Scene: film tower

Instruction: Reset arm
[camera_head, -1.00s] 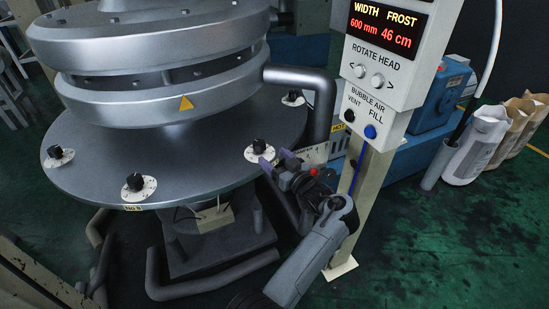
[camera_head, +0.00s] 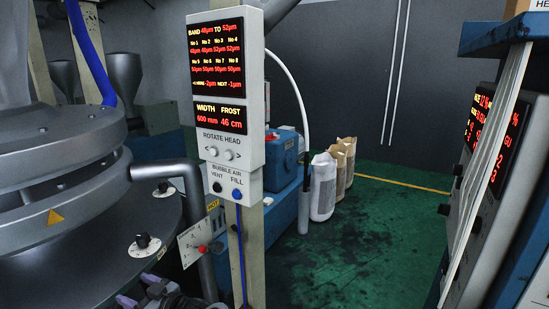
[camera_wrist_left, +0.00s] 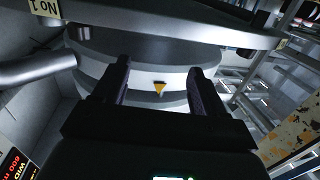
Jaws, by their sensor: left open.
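My left gripper (camera_head: 138,290) shows at the bottom edge of the head view, with its purple fingertips spread apart. Most of its arm is cut off by the frame. In the left wrist view my left gripper (camera_wrist_left: 158,78) has two dark fingers apart with nothing between them. Beyond them is the round grey machine head (camera_wrist_left: 140,50) with a yellow warning triangle. My right gripper is in neither view.
A control post with red displays (camera_head: 219,60) stands right of the grey machine (camera_head: 70,170). A bent grey pipe (camera_head: 195,190) runs between them. A blue unit (camera_head: 283,150) and bags (camera_head: 322,185) stand behind. A second panel (camera_head: 490,180) is at right. Green floor (camera_head: 370,240) lies open between.

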